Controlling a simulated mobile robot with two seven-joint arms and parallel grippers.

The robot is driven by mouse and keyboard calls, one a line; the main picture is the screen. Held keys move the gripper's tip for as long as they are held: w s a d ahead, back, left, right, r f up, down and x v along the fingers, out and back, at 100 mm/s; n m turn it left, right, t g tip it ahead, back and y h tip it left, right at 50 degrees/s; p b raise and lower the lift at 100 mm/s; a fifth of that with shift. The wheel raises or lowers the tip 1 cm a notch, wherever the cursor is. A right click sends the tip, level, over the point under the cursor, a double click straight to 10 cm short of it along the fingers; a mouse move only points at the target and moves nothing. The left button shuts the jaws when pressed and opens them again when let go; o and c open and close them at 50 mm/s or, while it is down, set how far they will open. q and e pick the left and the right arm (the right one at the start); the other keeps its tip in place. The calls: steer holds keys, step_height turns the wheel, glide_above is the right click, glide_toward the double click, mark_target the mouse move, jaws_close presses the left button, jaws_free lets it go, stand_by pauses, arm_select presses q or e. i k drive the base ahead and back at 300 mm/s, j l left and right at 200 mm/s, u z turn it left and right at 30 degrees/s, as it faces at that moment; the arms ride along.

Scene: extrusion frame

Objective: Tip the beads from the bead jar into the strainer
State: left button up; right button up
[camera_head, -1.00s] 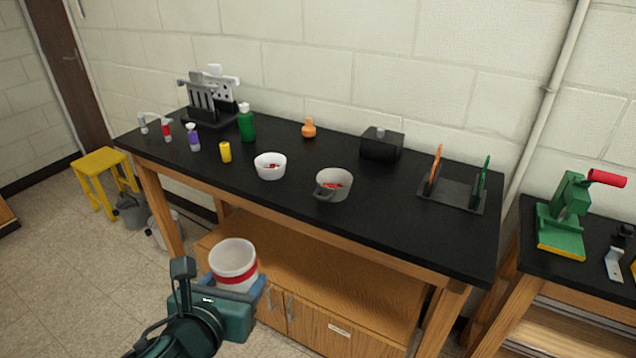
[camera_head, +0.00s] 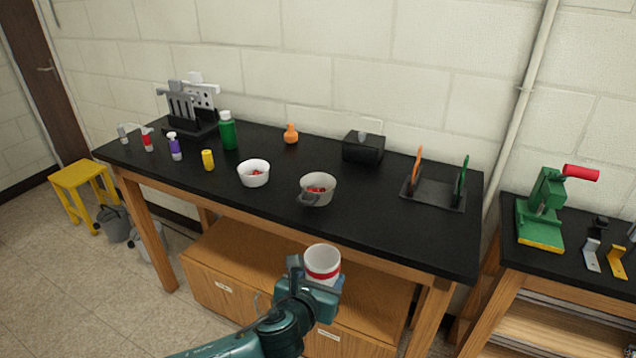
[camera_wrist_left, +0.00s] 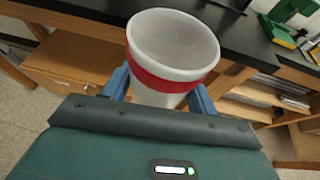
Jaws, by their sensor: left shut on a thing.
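The bead jar (camera_head: 322,262), a white cup with a red band, is held upright in my left gripper (camera_head: 318,286), in front of the black bench and below its top. In the left wrist view the jar (camera_wrist_left: 172,50) sits between the blue fingers; its visible inside looks pale, with no beads seen and the bottom unclear. A grey bowl with a dark handle, which looks like the strainer (camera_head: 318,197), stands on the bench top behind the jar, with small red pieces inside. My right gripper is not in view.
A white bowl (camera_head: 253,174) with red pieces stands left of the strainer. A yellow container (camera_head: 208,160), green bottle (camera_head: 228,132), orange flask (camera_head: 291,134), black box (camera_head: 363,148) and dark rack (camera_head: 434,192) surround them. The bench's front edge lies between jar and strainer.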

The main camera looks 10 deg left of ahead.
mark_target(327, 182)
steer(key=i+l, duration=0.2)
steer(key=i, duration=0.3)
steer(key=i+l, duration=0.2)
steer(key=i, duration=0.25)
